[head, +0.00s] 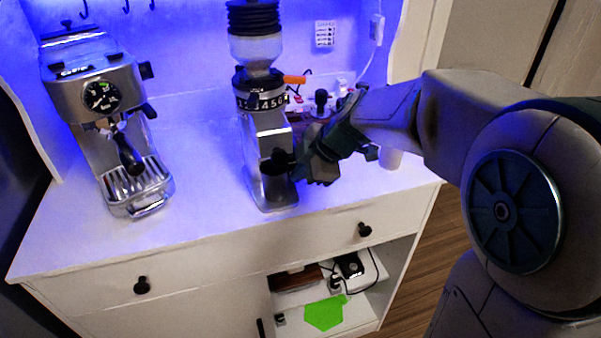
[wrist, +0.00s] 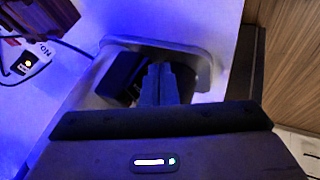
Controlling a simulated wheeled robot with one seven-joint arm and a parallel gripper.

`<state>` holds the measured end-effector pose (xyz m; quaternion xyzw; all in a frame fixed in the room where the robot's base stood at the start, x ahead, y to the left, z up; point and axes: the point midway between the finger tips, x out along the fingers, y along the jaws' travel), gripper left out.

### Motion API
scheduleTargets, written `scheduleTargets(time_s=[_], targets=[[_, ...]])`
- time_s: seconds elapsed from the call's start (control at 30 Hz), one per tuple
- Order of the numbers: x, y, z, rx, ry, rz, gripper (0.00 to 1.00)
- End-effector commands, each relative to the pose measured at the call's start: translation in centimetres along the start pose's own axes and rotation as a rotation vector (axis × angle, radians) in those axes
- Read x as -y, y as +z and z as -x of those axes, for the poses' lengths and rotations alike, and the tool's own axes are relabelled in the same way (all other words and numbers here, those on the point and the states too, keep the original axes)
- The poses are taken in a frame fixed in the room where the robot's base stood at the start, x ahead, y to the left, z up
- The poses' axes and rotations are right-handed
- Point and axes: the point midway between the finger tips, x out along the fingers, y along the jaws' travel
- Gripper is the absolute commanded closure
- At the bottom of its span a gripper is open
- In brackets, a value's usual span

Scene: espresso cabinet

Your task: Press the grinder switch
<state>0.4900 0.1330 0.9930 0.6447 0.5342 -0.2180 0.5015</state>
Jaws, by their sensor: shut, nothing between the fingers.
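The silver coffee grinder (head: 262,135) stands upright on the white cabinet top, with a clear hopper, a black top and a numbered dial ring. My gripper (head: 304,172) is shut and empty, close by the right side of the grinder's lower body. I cannot tell whether they touch. In the wrist view its dark fingers (wrist: 158,82) are together, in front of a grey rounded rim and a dark shape that I cannot identify for certain.
An espresso machine (head: 104,112) stands on the left of the cabinet top (head: 205,180). Cables and a wall outlet (head: 325,34) are behind. Free room lies between machine and grinder.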

Motion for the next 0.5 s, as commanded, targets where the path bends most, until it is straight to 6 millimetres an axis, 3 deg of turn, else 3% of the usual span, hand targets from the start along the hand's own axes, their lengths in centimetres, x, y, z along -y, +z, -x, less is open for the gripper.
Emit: scheduleTargets(time_s=[0.2, 0.5], targets=[[-0.01, 0.35, -0.88, -0.006, 0.041, 0.017, 1.0], [-0.32, 0.02, -0.18, -0.006, 0.036, 0.014, 1.0]])
